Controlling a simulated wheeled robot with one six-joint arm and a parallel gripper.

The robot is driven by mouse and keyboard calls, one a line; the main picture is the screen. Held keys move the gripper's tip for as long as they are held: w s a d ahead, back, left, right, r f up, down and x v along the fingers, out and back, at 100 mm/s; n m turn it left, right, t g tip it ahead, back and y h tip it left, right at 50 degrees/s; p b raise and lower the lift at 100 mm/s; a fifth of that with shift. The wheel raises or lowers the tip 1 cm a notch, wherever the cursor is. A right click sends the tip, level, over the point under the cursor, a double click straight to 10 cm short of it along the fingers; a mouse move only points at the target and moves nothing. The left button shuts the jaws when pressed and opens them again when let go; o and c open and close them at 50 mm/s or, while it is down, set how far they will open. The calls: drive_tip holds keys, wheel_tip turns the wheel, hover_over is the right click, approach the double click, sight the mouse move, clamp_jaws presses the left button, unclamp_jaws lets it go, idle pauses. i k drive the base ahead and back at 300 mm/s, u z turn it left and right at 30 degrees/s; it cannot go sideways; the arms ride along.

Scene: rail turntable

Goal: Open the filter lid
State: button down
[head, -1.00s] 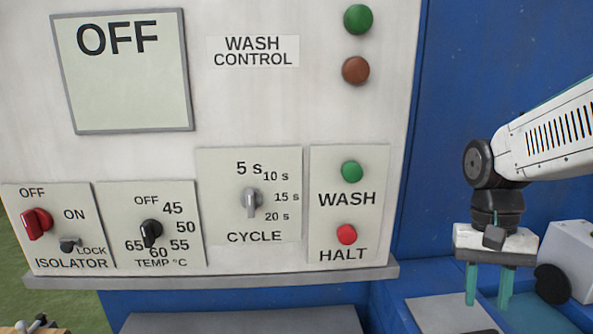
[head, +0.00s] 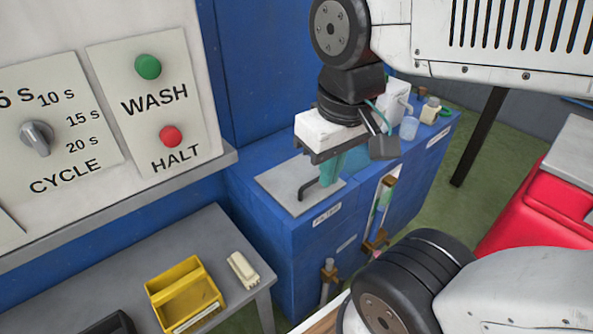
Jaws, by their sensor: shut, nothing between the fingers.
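The filter lid (head: 277,187) is a flat light-grey plate lying on top of the blue cabinet, above a small white label whose text looks like "FILTER". A dark bent handle (head: 307,189) stands on the lid. My gripper (head: 331,172) has teal fingers pointing down, shut and empty. In the picture it is just right of the handle, over the lid's right part. I cannot tell whether the fingers touch the handle or lid. My gripper hides the lid's far right corner.
A wash control panel with a green button (head: 148,67) and red button (head: 171,136) is at left. Below it, a grey bench holds a yellow bin (head: 184,296). Small containers (head: 410,127) stand farther along the cabinet top. A red object (head: 535,215) is at right.

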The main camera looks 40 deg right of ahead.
sight(295, 183)
drive_tip(key=z, duration=2.3)
drive_tip(key=k, duration=0.9)
drive_tip(key=u, duration=1.8)
